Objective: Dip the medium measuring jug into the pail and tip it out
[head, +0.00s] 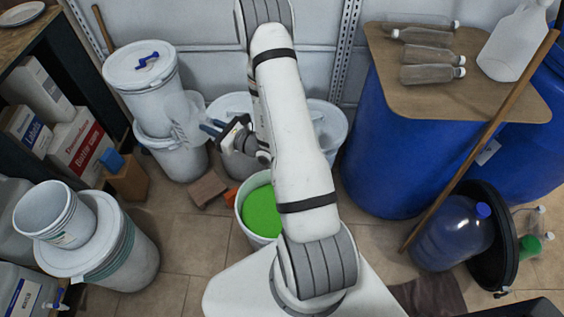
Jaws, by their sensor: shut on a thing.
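A white pail (243,222) stands on the floor in the middle, partly hidden behind my arm. Bright green contents (262,211) show inside it. My gripper (209,128) is up and to the left of the pail, apart from it.
Stacked white drums (141,72) stand behind the jug. A brown block (207,188) lies left of the pail. Blue drums (385,150) with a board (500,98) on top stand at right, with a wooden pole (470,160) leaning there. Floor at lower left is partly clear.

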